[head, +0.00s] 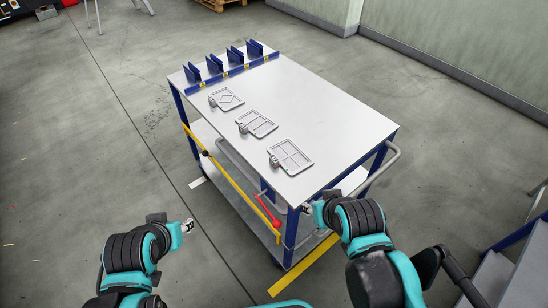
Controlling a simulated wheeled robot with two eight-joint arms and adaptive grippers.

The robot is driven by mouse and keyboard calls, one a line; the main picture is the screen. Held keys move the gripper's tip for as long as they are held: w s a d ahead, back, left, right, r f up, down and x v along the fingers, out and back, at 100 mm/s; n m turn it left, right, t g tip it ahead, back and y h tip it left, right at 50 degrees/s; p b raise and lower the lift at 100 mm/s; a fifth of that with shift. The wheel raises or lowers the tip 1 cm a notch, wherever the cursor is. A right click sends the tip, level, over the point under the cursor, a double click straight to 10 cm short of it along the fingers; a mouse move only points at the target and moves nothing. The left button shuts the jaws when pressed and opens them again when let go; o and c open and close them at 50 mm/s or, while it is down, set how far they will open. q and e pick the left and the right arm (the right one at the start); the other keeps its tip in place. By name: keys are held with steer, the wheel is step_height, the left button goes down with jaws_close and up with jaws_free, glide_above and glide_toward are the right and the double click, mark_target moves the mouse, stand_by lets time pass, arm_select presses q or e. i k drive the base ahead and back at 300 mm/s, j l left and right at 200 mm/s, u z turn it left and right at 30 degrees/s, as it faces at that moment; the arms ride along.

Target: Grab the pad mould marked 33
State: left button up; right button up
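Three light grey pad moulds lie flat in a row on the white top of a trolley (340,112) in the head view. The far mould (227,99) has a diamond pattern, the middle mould (257,123) has bars, and the near mould (291,156) has a cross dividing it. Each has a small grey block at its left side. Their markings are too small to read. My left gripper (188,226) is over the floor left of the trolley, apart from the moulds. My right gripper (308,208) is beside the trolley's near corner, below the near mould. Both look empty; their fingers are too small to judge.
A blue rack (231,71) with several upright slots stands along the trolley's far left edge. A yellow bar (230,178) and a red-knobbed lever (275,223) are at its side. A grey handle rail (385,165) juts out at right. Steps (505,275) stand at lower right.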

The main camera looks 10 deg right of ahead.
mark_target(253, 122)
steer(key=z, duration=1.1)
steer(key=i+j+z, duration=0.1)
steer(key=j+z, duration=0.8)
steer(key=j, duration=0.25)
steer(key=k+j+z, duration=0.1)
steer(key=j+z, duration=0.35)
steer(key=j, duration=0.15)
